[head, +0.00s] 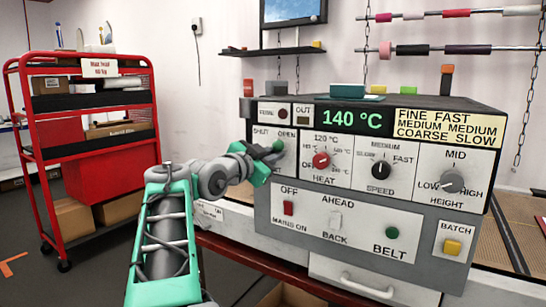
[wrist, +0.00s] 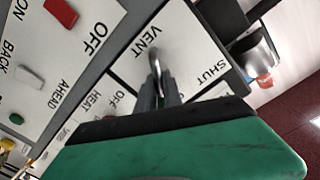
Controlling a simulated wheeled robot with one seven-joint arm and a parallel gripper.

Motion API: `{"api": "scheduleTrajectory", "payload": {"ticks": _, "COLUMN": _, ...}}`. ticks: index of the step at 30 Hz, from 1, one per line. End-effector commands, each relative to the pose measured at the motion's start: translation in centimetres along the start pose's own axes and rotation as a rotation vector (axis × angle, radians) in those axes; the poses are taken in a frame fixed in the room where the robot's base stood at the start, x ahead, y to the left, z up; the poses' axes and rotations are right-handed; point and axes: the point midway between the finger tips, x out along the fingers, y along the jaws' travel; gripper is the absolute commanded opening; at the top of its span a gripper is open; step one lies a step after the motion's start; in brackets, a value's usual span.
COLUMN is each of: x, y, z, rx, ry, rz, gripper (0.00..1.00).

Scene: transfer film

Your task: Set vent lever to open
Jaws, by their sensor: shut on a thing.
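The vent lever (wrist: 155,60) is a slim grey metal lever on a white plate marked VENT and SHUT in the wrist view. My gripper (wrist: 160,97) is shut on it, with the dark fingers at the lever. In the head view my gripper (head: 272,154) is at the vent plate (head: 261,133), at the upper left of the grey machine, below the words SHUT and OPEN. There my gripper hides most of the lever, so I cannot tell its exact angle. OPEN is out of sight in the wrist view.
To the right are the heat knob (head: 321,160), the speed knob (head: 381,170) and the height knob (head: 451,182). The display (head: 352,121) reads 140 °C. A red mains switch (head: 288,208) sits below. A red shelf cart (head: 84,150) stands at the left.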

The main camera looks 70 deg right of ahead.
Motion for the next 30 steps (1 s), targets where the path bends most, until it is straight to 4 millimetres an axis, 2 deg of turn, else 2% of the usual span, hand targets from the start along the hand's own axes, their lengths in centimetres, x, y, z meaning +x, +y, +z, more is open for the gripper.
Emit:
{"api": "scheduleTrajectory", "payload": {"ticks": 2, "x": 0.0, "y": 0.0, "z": -0.1, "rx": 0.0, "ry": 0.001, "rz": 0.0, "gripper": 0.0}}
{"api": "scheduleTrajectory", "payload": {"ticks": 3, "x": 0.0, "y": 0.0, "z": -0.1, "rx": 0.0, "ry": 0.001, "rz": 0.0, "gripper": 0.11}}
{"api": "scheduleTrajectory", "payload": {"ticks": 11, "x": 0.0, "y": 0.0, "z": 0.0, "rx": 0.0, "ry": 0.001, "rz": 0.0, "gripper": 0.32}}
{"api": "scheduleTrajectory", "payload": {"ticks": 20, "x": -0.4, "y": -0.1, "z": 0.0, "rx": 0.0, "ry": 0.0, "rz": -0.001, "gripper": 0.32}}
{"api": "scheduleTrajectory", "payload": {"ticks": 30, "x": -6.7, "y": -0.1, "z": 0.0, "rx": 0.0, "ry": -0.001, "rz": -0.004, "gripper": 0.32}}
